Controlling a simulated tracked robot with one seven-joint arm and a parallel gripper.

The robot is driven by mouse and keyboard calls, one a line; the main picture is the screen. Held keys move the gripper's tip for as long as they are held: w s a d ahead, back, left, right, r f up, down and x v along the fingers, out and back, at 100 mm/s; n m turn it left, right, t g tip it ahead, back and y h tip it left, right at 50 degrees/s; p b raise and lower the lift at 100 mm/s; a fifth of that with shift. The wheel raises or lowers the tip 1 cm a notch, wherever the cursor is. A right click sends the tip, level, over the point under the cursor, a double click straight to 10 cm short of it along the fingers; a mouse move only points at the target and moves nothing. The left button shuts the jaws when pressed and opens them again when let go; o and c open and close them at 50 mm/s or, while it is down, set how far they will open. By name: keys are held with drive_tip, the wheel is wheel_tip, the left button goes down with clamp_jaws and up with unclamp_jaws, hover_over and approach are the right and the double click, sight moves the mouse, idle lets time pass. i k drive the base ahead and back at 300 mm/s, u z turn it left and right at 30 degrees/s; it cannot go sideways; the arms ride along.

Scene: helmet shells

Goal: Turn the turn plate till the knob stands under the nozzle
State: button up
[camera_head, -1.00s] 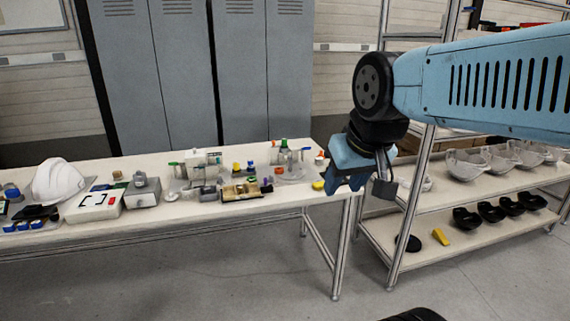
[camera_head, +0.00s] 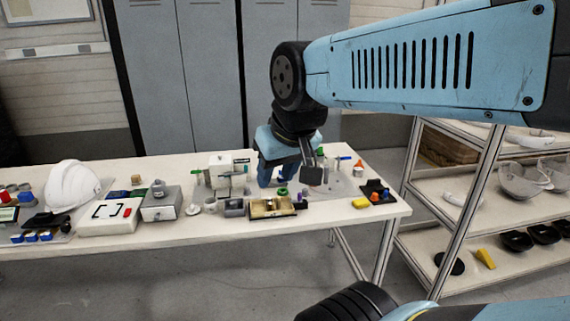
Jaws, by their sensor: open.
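A flat pale grey disc, which looks like the turn plate (camera_head: 346,188), lies on the right part of the long white table. Small upright parts with green and orange tops stand at its back edge. At this size I cannot tell which part is the knob or which is the nozzle. My gripper (camera_head: 278,180), with blue fingers and a dark block at its right side, points down over the table just left of the disc. It is open, and I see nothing held. It hides part of the table and the disc's left side.
A black holder (camera_head: 374,194) and a yellow block (camera_head: 361,203) are near the right end. A white helmet (camera_head: 72,186) is far left. A shelf rack stands right.

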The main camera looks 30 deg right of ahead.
sight(330, 184)
drive_tip(key=z, duration=0.15)
drive_tip(key=i, duration=0.85)
drive_tip(key=z, duration=0.55)
